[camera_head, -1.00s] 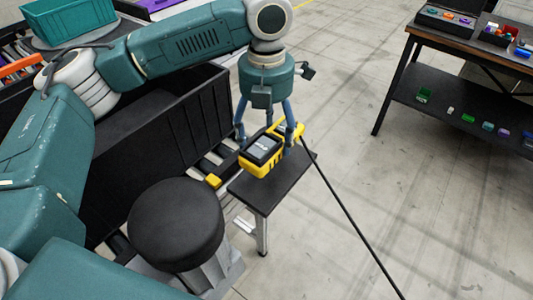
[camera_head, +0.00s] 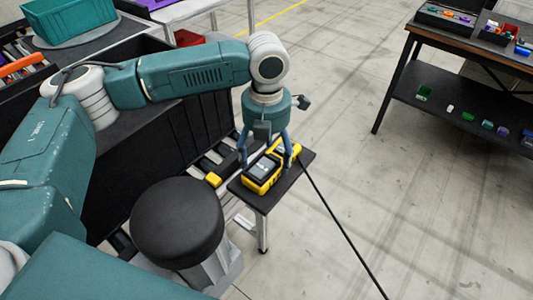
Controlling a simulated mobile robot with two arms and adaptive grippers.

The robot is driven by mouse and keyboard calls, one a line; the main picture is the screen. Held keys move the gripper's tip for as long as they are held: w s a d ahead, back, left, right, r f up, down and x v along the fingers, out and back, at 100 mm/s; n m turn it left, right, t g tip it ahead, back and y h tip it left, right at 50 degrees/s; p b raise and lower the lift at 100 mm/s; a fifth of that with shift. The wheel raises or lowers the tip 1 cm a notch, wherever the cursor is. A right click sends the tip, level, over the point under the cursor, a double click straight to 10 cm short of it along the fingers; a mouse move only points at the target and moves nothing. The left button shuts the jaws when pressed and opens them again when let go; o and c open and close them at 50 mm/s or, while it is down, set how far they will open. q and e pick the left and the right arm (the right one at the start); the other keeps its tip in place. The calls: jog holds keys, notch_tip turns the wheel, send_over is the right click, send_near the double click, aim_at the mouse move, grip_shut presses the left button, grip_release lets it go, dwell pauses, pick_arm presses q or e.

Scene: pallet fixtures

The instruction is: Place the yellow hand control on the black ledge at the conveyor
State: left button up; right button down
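The yellow hand control (camera_head: 260,184), with a dark grey face, lies at or on the black ledge (camera_head: 267,204), a small dark plate on a metal leg beside the conveyor. Any thin gap beneath it cannot be made out. My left gripper (camera_head: 266,164) points down from above, one finger on each side of the hand control and seemingly closed on it. The fingertips are partly hidden against it. My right gripper is not in view.
The conveyor rollers (camera_head: 205,167) and a large black bin (camera_head: 110,180) lie left of the ledge. A round black stool-like top (camera_head: 177,222) stands in front. A thin black line (camera_head: 338,230) runs from the hand control to lower right. A workbench (camera_head: 470,42) stands at upper right.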

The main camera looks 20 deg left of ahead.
aim_at(267, 155)
pick_arm(q)
jog(key=shift+o, duration=1.4)
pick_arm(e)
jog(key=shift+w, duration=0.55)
pick_arm(q)
jog(key=shift+r, duration=0.45)
notch_tip(267, 155, up, 11)
jog(key=b, duration=0.2)
jog(key=shift+r, duration=0.2)
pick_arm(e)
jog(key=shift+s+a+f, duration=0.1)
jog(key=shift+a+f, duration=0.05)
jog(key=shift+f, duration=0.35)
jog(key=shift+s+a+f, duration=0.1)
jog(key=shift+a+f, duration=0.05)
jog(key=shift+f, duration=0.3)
